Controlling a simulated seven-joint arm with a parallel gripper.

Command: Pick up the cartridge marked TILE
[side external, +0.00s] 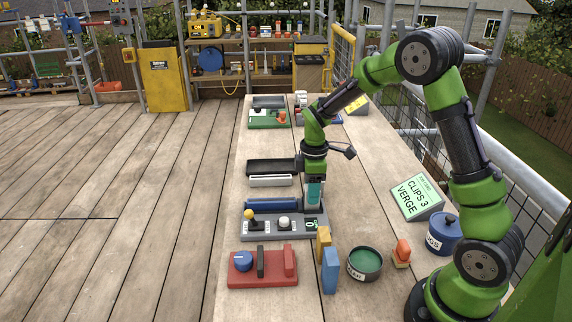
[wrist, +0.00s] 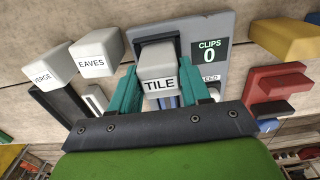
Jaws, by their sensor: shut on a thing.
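The cartridge marked TILE (wrist: 157,66) is a pale block with a black-lettered label in the middle of the wrist view. My gripper (wrist: 163,92) is shut on it, with one teal finger on each side. In the side external view my gripper (side external: 313,197) points down at the right end of the grey clip unit (side external: 270,236); the cartridge is hidden there. In the wrist view the cartridge is in front of a dark opening in the grey unit (wrist: 209,22); I cannot tell whether it is seated or clear. The unit's display (wrist: 209,51) reads CLIPS 0.
White cartridges marked EAVES (wrist: 95,53) and VERGE (wrist: 46,66) stand to the left. A sign (side external: 416,196) reads CLIPS 3 VERGE. A red block (side external: 263,276), yellow and blue blocks (side external: 330,270), a green-filled bowl (side external: 365,262) and a blue pot (side external: 443,237) stand nearby.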

